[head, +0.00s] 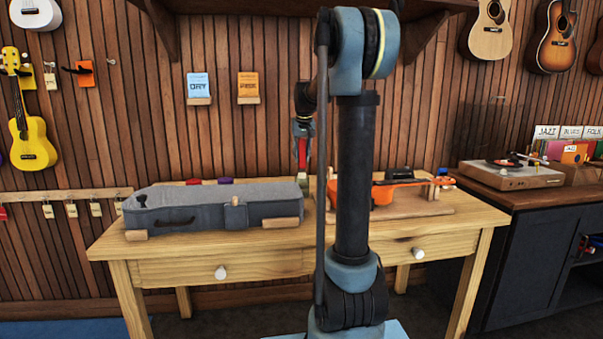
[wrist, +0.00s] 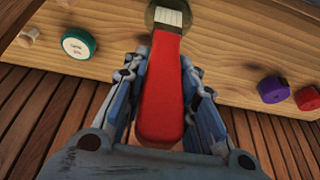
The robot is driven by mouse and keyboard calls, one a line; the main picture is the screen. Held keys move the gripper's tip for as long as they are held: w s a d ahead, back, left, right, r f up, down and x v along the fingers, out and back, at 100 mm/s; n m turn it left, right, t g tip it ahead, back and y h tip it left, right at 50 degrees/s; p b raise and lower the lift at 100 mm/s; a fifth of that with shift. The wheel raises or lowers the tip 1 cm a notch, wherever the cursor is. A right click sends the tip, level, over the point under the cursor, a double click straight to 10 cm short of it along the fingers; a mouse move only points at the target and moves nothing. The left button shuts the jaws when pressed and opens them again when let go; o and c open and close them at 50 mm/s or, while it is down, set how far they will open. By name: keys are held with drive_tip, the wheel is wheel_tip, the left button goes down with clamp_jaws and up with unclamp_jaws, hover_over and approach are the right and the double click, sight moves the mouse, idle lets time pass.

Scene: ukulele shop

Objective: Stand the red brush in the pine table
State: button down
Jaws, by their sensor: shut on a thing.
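The red brush (wrist: 160,95) is between the fingers of my gripper (wrist: 161,65), which is shut on its red handle. The brush's pale, banded far end lies in front of a dark round ring or opening (wrist: 158,25) in the pine table (wrist: 225,60). I cannot tell whether that end is inside the opening or above it. In the head view the pine table (head: 270,239) stands against the wall. My gripper (head: 303,132) hangs over its back part, left of my arm column, with the red brush (head: 302,152) pointing down.
Behind the case are purple (wrist: 273,89) and red (wrist: 309,98) round-topped items. A green-rimmed jar (wrist: 79,43) and a wooden peg (wrist: 28,37) are near the brush.

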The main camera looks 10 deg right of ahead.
sight(302, 165)
drive_tip(key=shift+f, duration=2.5)
drive_tip(key=c, duration=1.3)
unclamp_jaws()
